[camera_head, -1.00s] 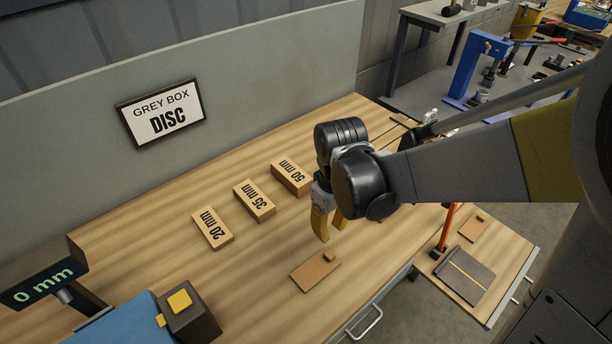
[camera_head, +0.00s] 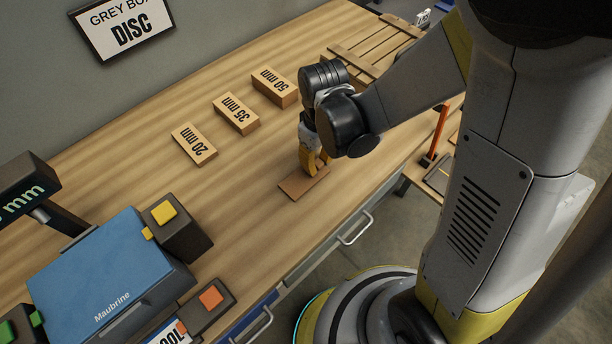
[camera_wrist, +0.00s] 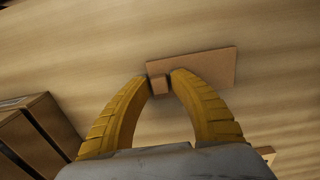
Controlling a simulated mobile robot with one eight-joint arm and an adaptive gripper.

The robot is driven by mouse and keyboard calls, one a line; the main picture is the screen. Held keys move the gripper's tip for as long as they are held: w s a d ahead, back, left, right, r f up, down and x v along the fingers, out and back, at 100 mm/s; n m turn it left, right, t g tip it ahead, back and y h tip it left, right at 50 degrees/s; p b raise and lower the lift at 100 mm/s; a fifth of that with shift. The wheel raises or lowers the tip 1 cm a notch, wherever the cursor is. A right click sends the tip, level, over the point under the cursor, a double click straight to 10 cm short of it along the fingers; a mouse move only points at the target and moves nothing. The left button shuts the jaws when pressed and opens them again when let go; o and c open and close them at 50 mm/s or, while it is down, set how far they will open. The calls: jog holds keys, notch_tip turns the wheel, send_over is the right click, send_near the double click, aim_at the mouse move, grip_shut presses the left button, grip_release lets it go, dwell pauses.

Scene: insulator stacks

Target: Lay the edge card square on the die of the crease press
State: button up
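The edge card (camera_head: 303,184) is a thin brown rectangle lying flat on the wooden bench near its front edge. A small raised block on the card (camera_wrist: 159,85) shows between my yellow fingertips in the wrist view; the card (camera_wrist: 212,67) spreads beyond it. My gripper (camera_head: 315,167) points down at the card's far end. Its fingers (camera_wrist: 160,77) stand either side of the block, with a narrow gap seen on the right. What looks like the crease press, an orange lever (camera_head: 437,135) by a dark plate (camera_head: 437,178), is at right, mostly hidden by my arm and body.
Blocks marked 20 mm (camera_head: 194,144), 35 mm (camera_head: 236,114) and 50 mm (camera_head: 275,87) stand behind the card. A blue machine (camera_head: 110,275) with a yellow button (camera_head: 164,212) fills the front left. A slatted wooden rack (camera_head: 375,48) lies at the back. Bench left of the card is clear.

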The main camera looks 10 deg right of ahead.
grip_shut()
jog(key=shift+r, duration=0.2)
